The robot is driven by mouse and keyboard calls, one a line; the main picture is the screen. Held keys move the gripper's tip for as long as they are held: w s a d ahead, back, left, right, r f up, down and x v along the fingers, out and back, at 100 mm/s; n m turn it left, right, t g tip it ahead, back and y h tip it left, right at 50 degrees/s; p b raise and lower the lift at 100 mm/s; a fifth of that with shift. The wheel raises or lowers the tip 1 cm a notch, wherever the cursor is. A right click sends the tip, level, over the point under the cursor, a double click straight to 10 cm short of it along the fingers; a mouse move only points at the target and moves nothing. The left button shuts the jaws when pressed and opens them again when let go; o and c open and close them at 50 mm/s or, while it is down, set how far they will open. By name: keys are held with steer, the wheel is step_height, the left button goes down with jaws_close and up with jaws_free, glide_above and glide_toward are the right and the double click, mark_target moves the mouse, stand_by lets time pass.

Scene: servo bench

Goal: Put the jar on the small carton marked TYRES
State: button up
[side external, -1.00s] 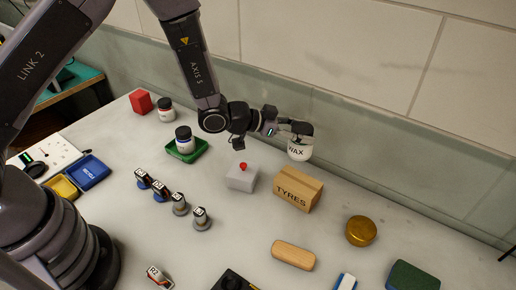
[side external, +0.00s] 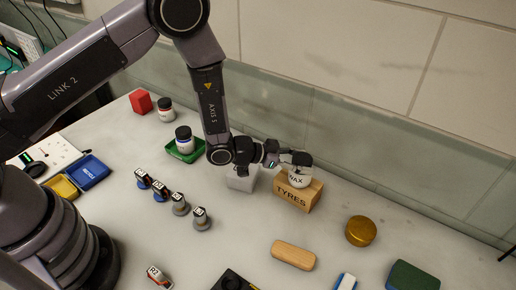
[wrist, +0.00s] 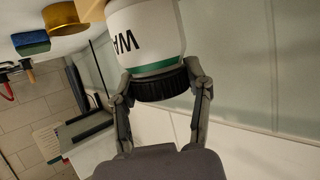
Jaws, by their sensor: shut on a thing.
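The jar (side external: 298,180) is white with a dark lid and a WAX label. It is upright at the top of the small brown carton marked TYRES (side external: 293,199); I cannot tell whether its base touches the carton. My gripper (side external: 300,160) is shut on the jar at its lid. In the wrist view the jar (wrist: 148,40) appears upside down, with its black ribbed lid between the two fingers of my gripper (wrist: 160,85). The carton is not clearly seen in the wrist view.
A pale grey block (side external: 241,180) stands just left of the carton, partly behind my arm. A gold tin (side external: 361,231) is to the right and a wooden block (side external: 293,255) in front. A green tray (side external: 200,152) holding another jar (side external: 184,139) is farther left. The wall runs close behind.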

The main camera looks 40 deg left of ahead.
steer(key=o, duration=1.2)
steer(key=shift+f, duration=0.1)
steer(key=shift+o, duration=0.2)
steer(key=v, duration=1.2)
steer(key=a+r+n+y, duration=0.4)
steer(key=a+r+y, duration=0.3)
steer(key=a+r, duration=0.85)
steer(key=s+a+r+n+g, duration=0.1)
steer(key=s+r, duration=0.2)
steer(key=s, duration=0.5)
steer(key=s+a+r+n+g+y, duration=0.1)
steer(key=s+r, duration=0.3)
steer(key=s, duration=0.4)
steer(key=s+a+r+n+g+y, duration=0.1)
steer(key=s+a+r+n, duration=0.1)
steer(key=s, duration=0.6)
steer(key=shift+a+r+n+g, duration=0.4)
steer(key=shift+r+n, duration=0.1)
steer(key=shift+r, duration=0.25)
